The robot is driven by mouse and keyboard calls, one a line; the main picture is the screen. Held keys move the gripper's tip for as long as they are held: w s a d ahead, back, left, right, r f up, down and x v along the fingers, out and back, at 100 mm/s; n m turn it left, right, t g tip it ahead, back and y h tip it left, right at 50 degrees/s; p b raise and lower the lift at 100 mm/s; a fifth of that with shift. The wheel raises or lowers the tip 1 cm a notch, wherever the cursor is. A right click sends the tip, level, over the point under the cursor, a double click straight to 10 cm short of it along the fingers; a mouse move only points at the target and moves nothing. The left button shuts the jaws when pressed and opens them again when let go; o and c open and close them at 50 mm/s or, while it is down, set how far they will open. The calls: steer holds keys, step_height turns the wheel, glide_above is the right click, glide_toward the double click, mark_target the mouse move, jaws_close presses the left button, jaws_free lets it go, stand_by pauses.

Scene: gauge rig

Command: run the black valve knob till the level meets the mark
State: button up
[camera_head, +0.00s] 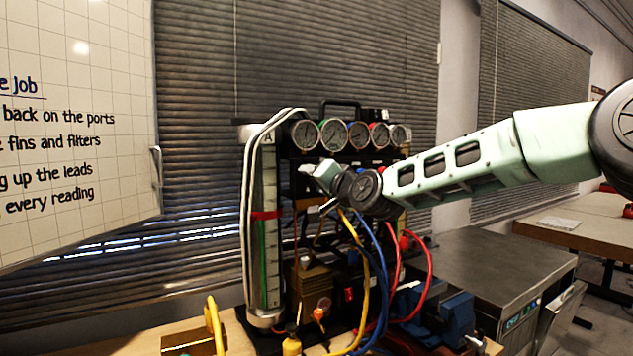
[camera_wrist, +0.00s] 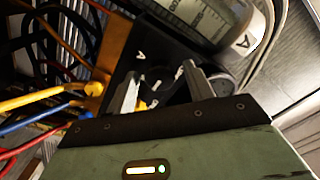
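The upright level tube (camera_head: 270,250) stands at the left of the gauge rig, with an "A" label at its top and a red band mark (camera_head: 266,214) partway up. Green shows in its lower part; the exact liquid top is too small to read. In the wrist view the tube's scale (camera_wrist: 205,18) crosses the top. My gripper (camera_wrist: 163,88) is in front of the dark panel beside the tube, its two fingers apart. A dark round knob-like part (camera_wrist: 223,84) shows just right of the right finger.
A row of several dial gauges (camera_head: 333,134) tops the rig. Yellow, blue and red hoses (camera_head: 428,275) hang at its front right. A whiteboard (camera_head: 75,125) is at left. A grey cabinet (camera_head: 490,270) stands at right.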

steer(key=shift+s, duration=0.1)
steer(key=b+v, duration=0.3)
steer(key=v, duration=1.4)
steer(key=shift+b, duration=0.35)
steer(key=shift+d, duration=0.2)
